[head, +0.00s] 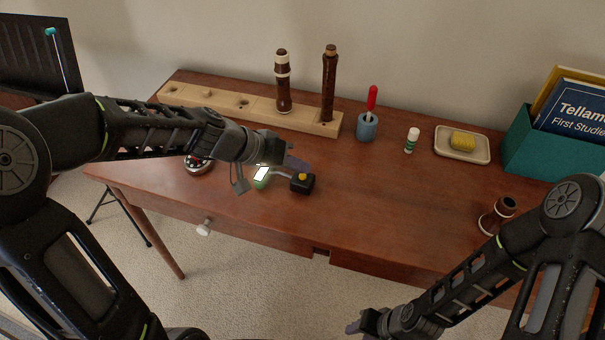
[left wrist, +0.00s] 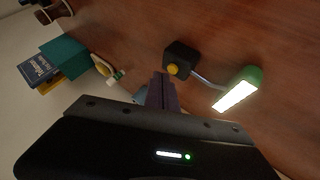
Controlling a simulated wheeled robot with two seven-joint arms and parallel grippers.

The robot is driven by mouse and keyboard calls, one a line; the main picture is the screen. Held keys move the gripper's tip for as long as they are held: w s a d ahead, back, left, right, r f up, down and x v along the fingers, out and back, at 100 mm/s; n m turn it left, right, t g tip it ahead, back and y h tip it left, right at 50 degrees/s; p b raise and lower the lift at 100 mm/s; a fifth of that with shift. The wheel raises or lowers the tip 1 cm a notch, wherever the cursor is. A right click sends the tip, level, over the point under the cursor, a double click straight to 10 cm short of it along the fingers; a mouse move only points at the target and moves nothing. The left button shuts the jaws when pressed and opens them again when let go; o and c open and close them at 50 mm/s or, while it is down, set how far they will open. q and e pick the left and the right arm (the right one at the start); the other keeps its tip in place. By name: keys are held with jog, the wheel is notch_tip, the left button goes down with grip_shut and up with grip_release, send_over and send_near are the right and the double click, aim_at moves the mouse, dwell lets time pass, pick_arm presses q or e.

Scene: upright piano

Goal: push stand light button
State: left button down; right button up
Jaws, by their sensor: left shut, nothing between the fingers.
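The stand light has a black box base (head: 302,187) with a yellow button (head: 303,177) on it. A bent grey arm leads to its green lamp head (head: 261,183), whose panel glows white. In the left wrist view the base (left wrist: 182,54), button (left wrist: 173,69) and glowing lamp head (left wrist: 250,76) show clearly. My left gripper (head: 297,164) is shut and empty, just behind the base in the head view. In the left wrist view its purple fingertips (left wrist: 162,76) appear close to the button; contact cannot be told. My right gripper (head: 353,327) hangs low in front of the desk, its jaw state unclear.
The wooden desk (head: 400,215) carries a wooden rack (head: 228,103) with dark woodwind pieces, a blue cup (head: 367,127) with a red-handled tool, a small white-and-green tube (head: 411,141), a soap-like dish (head: 442,154) and a teal book box (head: 535,150). The desk's middle right is clear.

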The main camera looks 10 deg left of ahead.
pick_arm(q)
jog(key=shift+f+b, duration=0.45)
jog(key=shift+b, duration=0.2)
dwell(0.4)
jog(key=shift+r, duration=0.15)
jog(key=shift+r+p, duration=0.55)
jog(key=shift+r, duration=0.25)
notch_tip(320, 180, up, 6)
jog(key=p, duration=0.3)
jog(key=shift+p, duration=0.35)
